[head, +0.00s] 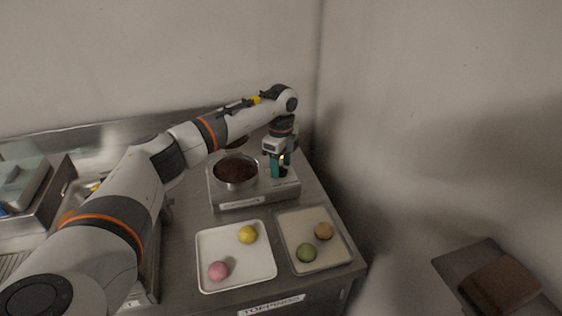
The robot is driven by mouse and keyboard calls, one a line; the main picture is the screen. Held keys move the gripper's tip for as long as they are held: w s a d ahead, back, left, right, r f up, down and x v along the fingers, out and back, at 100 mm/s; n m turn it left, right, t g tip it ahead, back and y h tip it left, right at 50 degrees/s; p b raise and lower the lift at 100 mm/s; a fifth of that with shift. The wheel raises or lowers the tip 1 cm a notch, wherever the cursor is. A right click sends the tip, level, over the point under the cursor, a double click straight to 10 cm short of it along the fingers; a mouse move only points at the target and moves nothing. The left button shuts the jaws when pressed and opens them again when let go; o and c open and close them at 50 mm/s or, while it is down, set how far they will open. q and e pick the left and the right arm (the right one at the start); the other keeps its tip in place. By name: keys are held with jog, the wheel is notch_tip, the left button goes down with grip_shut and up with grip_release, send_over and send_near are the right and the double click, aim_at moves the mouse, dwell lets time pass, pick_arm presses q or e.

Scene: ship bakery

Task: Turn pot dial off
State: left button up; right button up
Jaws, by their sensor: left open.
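The pot (235,173) is a metal bowl with dark brown contents, standing on a metal warmer unit (240,205) with a label on its front. My left gripper (279,172) points down over the right part of the unit, right of the pot. Its teal fingers are open around or just above a small dark knob, which looks like the dial (286,171). The fingers partly hide the dial, and I cannot tell its setting or whether they touch it. My right gripper is out of view.
In front of the unit lie a white tray (208,244) with a yellow and a pink ball and a metal tray (320,266) with a green and a tan ball. Walls stand behind and right. A brown block (500,284) lies at lower right.

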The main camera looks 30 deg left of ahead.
pick_arm(q)
jog(key=shift+c, duration=0.5)
jog(key=c, duration=0.9)
jog(key=shift+o, duration=0.2)
jog(key=m, duration=0.8)
jog(key=shift+m, duration=0.3)
jog(key=m, duration=0.4)
jog(key=shift+m, duration=0.3)
jog(key=m, duration=0.4)
jog(key=shift+m, duration=0.3)
